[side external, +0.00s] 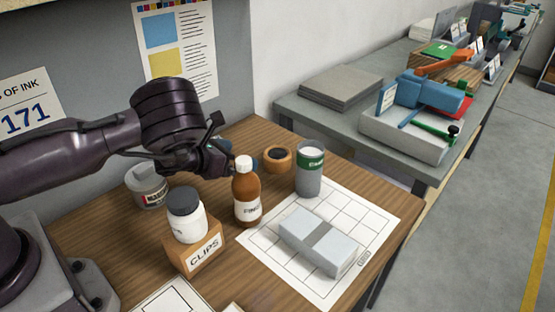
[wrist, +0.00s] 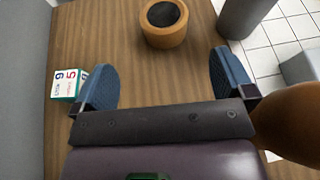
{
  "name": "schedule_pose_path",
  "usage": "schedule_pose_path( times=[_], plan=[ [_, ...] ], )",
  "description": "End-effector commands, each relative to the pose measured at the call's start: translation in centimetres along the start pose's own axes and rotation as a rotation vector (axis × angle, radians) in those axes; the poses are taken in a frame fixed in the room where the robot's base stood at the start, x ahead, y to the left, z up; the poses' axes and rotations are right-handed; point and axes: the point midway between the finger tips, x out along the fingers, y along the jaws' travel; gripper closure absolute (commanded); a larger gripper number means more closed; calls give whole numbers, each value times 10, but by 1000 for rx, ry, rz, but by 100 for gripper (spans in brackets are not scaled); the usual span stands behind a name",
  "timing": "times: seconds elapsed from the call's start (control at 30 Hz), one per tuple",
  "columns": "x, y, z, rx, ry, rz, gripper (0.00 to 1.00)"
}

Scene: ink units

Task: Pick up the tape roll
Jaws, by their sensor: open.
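The tape roll (side external: 276,160) is a tan-orange ring with a dark centre, lying flat on the wooden table near the back wall. In the wrist view the tape roll (wrist: 164,22) is at the top, beyond and roughly between my fingertips, not touching them. My gripper (wrist: 160,80) is open and empty, with its two blue fingers spread apart. In the side view my gripper (side external: 222,150) is above the table, to the left of the tape roll and behind the brown bottle (side external: 246,192); its fingers are partly hidden there.
A grey cup with a green band (side external: 309,170) stands right of the roll. A white jar (side external: 186,215) sits on a CLIPS box (side external: 193,250); a grey tub (side external: 147,186) is behind. A wrapped block (side external: 318,240) lies on a grid sheet (side external: 285,278). A small numbered cube (wrist: 67,84) is beside the left finger.

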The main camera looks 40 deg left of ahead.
Motion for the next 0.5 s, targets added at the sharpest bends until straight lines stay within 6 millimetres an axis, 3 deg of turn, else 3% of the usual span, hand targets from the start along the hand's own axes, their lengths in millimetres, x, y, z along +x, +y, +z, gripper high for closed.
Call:
schedule_pose_path(
  times=[0.17, 0.5],
  plan=[
    [8, -4, -7, 88, -2, -42, 0],
    [65, -6, -6, 84, -3, -40, 0]
  ],
)
